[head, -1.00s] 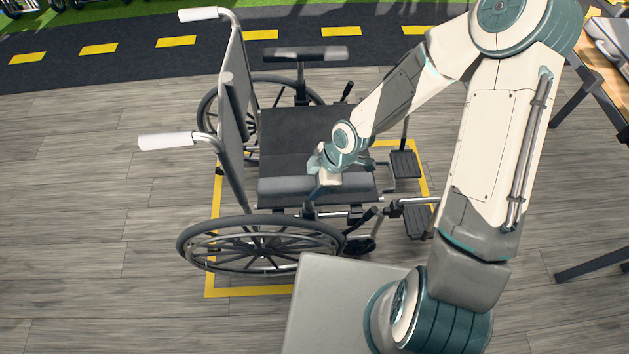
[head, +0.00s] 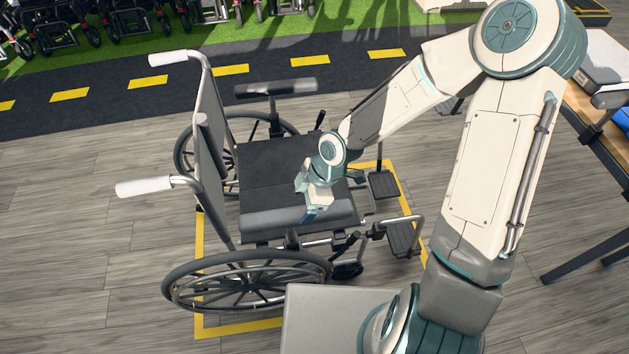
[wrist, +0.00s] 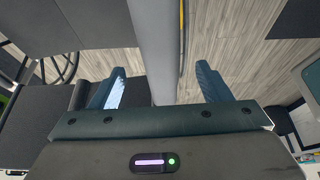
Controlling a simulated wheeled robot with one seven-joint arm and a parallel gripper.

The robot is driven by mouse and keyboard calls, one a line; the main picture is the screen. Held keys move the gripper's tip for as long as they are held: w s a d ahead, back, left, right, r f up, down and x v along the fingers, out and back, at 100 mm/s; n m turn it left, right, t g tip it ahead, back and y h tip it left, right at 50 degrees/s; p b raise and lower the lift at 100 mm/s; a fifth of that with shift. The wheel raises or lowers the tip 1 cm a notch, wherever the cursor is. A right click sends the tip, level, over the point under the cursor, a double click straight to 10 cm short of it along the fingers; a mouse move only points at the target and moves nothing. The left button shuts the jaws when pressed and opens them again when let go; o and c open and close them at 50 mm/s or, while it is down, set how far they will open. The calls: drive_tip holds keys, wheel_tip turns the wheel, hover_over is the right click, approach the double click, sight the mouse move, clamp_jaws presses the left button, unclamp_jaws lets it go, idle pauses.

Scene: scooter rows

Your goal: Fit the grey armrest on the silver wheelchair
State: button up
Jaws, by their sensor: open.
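The silver wheelchair (head: 208,130) stands upright on the floor, with its black seat (head: 270,165) facing right. The grey armrest (head: 268,223) lies lengthwise along the near side of the seat. Its post and socket are too small to judge. In the wrist view, the long grey pad (wrist: 155,45) runs between my two fingers. My gripper (head: 312,212) is open over the front half of the pad, with a finger on each side and a gap beside the pad in the wrist view (wrist: 158,92). A matching armrest (head: 275,88) stands on the far side.
The near wheel (head: 245,283) and footrests (head: 400,238) are close below my arm. A yellow floor outline (head: 240,328) surrounds the chair. A table (head: 590,120) with grey and blue items stands at right. Several scooters (head: 130,15) line the back. Floor at left is clear.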

drive_tip(key=p+v, duration=0.2)
drive_tip(key=v, duration=0.5)
drive_tip(key=shift+r, duration=0.35)
drive_tip(key=shift+d, duration=0.15)
drive_tip(key=s+d+r+m+t+h, duration=0.2)
drive_tip(key=d+r+m+h, duration=0.4)
drive_tip(key=d+m, duration=0.5)
drive_tip(key=s+d+r+m+t, duration=0.1)
drive_tip(key=s+d+r+m, duration=0.2)
drive_tip(key=r+m, duration=0.2)
drive_tip(key=s+d+r+m+t+y, duration=0.1)
drive_tip(key=s+d+r+m, duration=0.2)
drive_tip(key=r, duration=0.5)
drive_tip(key=shift+s+r+m+y, duration=0.15)
drive_tip(key=shift+s+m+y, duration=0.15)
drive_tip(key=shift+s+m, duration=0.45)
drive_tip(key=shift+w+d, duration=0.1)
drive_tip(key=shift+w, duration=0.1)
